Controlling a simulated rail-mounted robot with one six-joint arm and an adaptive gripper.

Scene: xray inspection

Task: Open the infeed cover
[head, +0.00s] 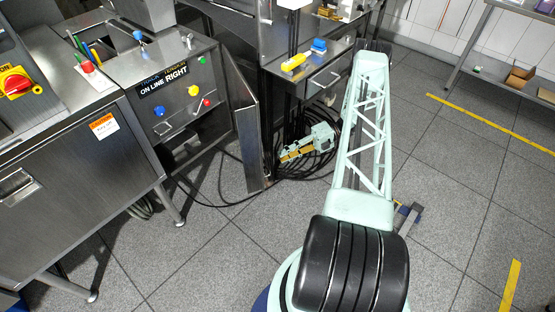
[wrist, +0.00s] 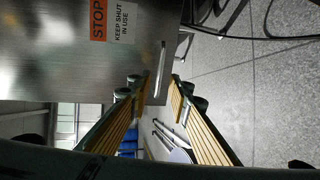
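A steel panel with a red STOP label and "KEEP SHUT IN USE" text, which I take to be the infeed cover, fills the upper left of the wrist view (wrist: 60,70). A slim bar handle (wrist: 160,68) stands near its right edge. In the head view, an upright steel panel (head: 240,120) stands beside the machine; it looks like the same cover. My gripper (head: 283,156) is low, just right of that panel. In the wrist view its padded fingers (wrist: 157,88) are open and apart, with the handle ahead between them. I see no contact.
Black cables (head: 222,185) lie on the floor below the panel. A control box (head: 180,95) with coloured buttons stands left of it. A steel bench (head: 320,80) with a drawer stands behind my gripper. Open tiled floor lies at the front.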

